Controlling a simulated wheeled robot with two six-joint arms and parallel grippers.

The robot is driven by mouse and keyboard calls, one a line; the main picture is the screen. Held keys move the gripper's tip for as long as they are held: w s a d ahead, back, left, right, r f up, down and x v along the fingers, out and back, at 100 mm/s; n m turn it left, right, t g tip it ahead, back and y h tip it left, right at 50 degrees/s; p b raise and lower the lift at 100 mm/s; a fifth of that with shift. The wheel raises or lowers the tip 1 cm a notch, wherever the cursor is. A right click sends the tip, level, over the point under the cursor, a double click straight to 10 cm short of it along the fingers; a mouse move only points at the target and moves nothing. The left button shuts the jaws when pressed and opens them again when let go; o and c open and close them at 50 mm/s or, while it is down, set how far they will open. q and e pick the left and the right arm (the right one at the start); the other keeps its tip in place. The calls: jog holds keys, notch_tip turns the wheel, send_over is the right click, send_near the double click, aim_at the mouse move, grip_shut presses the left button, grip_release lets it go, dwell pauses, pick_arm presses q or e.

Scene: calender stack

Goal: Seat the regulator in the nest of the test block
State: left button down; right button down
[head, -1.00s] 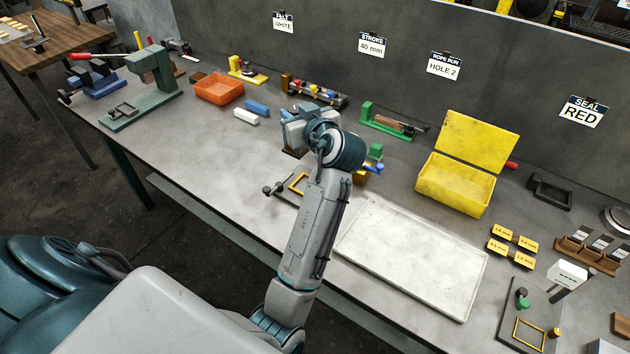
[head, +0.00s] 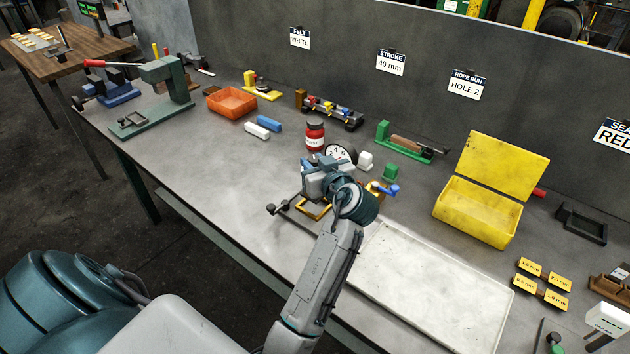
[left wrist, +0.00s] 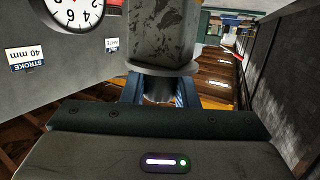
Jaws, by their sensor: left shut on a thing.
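My left gripper (head: 322,180) is shut on a grey metal body, which I take as the regulator; in the left wrist view the regulator (left wrist: 163,35) sits between the blue fingers (left wrist: 160,92). A round white dial gauge (head: 341,153) shows just behind the gripper, and large in the left wrist view (left wrist: 75,8); its join to the body is hidden. The test block seems to be the dark base with a yellow frame (head: 313,209), under and in front of the gripper. My wrist covers much of it, so I cannot tell whether the regulator touches it. My right gripper is not in view.
A white tray (head: 430,285) and yellow box (head: 478,212) lie further right.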

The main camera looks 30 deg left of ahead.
pick_arm(q)
jog(key=shift+f, duration=0.7)
notch_tip(320, 180, down, 2)
jog(key=shift+f+p, duration=0.2)
jog(key=shift+p, duration=0.25)
jog(key=shift+f, duration=0.55)
jog(key=c, duration=1.1)
grip_release()
jog(key=shift+c, duration=0.2)
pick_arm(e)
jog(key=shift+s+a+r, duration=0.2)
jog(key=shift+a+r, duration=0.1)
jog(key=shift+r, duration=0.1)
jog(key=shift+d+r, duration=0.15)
